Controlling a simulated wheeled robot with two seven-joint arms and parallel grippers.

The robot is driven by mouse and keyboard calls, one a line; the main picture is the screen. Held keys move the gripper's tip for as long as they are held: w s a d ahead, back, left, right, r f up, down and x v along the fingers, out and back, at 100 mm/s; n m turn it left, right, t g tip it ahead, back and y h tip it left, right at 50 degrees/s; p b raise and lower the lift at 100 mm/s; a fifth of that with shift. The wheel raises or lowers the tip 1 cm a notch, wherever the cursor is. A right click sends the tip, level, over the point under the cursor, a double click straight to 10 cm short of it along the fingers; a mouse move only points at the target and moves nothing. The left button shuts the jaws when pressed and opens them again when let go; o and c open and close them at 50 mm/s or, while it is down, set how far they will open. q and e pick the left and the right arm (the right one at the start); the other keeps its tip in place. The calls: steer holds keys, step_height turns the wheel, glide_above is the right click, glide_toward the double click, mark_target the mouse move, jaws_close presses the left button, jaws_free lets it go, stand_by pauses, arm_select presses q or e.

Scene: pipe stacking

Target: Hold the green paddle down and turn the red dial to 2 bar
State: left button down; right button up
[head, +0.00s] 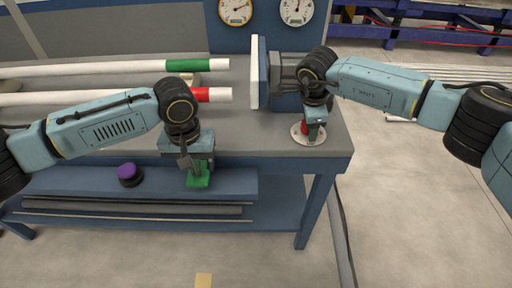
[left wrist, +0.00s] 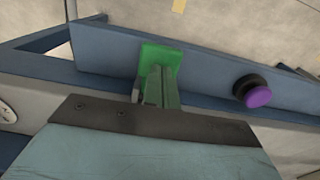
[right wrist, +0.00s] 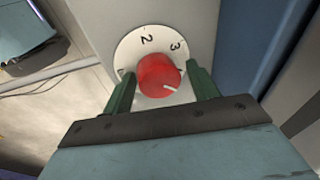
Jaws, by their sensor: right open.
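The green paddle (head: 199,181) is on the front of the blue bench; it also shows in the left wrist view (left wrist: 166,56). My left gripper (head: 197,167) is over the paddle from above, its fingers together (left wrist: 160,88); I cannot tell whether they press it. The red dial (right wrist: 158,74) sits on a round white scale plate (right wrist: 148,38) on the bench top; it also shows in the head view (head: 307,128). The numbers 2 and 3 are readable. The dial's white mark points right, away from 2. My right gripper (right wrist: 163,86) is open, one finger on each side of the dial.
A purple button (head: 128,171) is left of the paddle on the bench front. Two white pipes, with a green band (head: 188,65) and a red band (head: 201,95), lie on the bench. A blue-and-white upright fixture (head: 260,75) stands behind the dial. Two gauges (head: 235,10) (head: 296,10) are at the back.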

steer(key=shift+s+d+f, duration=0.15)
steer(key=shift+s, duration=0.05)
steer(key=shift+w+r, duration=0.1)
steer(key=shift+r, duration=0.7)
steer(key=shift+c, duration=0.4)
steer(key=shift+r, duration=0.15)
steer(key=c, duration=0.8)
steer(key=shift+o, duration=0.2)
steer(key=shift+w, duration=0.1)
